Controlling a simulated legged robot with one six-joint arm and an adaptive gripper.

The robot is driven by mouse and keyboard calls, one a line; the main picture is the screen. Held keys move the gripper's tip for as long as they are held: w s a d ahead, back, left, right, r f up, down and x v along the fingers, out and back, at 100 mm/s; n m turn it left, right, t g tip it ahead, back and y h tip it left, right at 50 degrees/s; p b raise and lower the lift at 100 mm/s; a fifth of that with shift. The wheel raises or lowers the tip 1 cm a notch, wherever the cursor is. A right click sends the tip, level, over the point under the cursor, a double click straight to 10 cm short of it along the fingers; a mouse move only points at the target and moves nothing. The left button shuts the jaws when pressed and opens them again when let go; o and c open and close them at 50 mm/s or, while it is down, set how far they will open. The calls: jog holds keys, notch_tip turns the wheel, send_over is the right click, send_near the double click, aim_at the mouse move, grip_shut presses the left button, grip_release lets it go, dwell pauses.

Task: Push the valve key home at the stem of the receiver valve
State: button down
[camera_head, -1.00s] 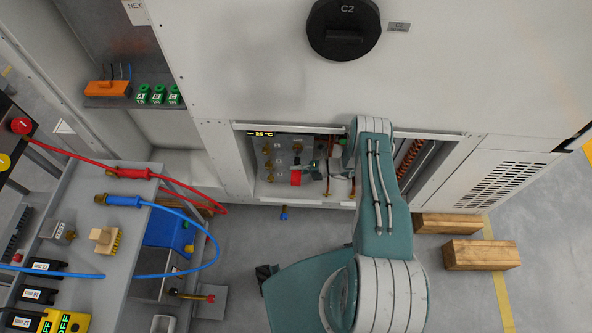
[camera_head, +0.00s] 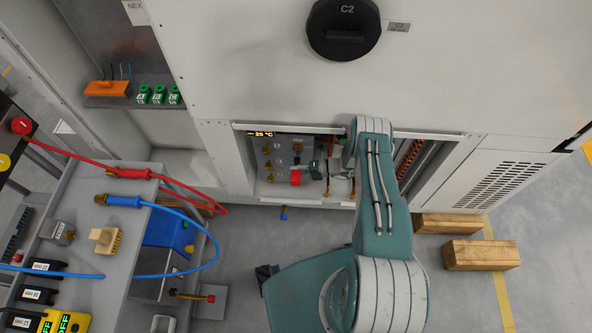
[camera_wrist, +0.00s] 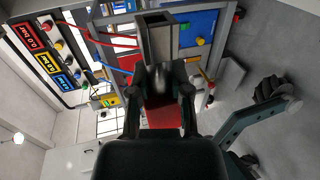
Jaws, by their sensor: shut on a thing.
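In the head view a red block (camera_head: 296,177) shows just left of the fingers. Brass valve fittings (camera_head: 267,164) stand on the bay's back panel at left. I cannot tell which is the receiver valve, or whether the key touches its stem.
Copper coils (camera_head: 408,158) lie to the right. A cart (camera_head: 128,238) with red and blue hoses stands at left. Wooden blocks (camera_head: 480,254) lie on the floor at right.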

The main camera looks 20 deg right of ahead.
aim_at(296, 162)
jog(key=shift+w+d, duration=0.25)
jog(key=shift+w, duration=0.5)
jog(key=shift+w+d, duration=0.2)
jog(key=shift+w, duration=0.5)
jog(key=shift+c, duration=2.4)
grip_release()
jog(key=shift+w, duration=0.1)
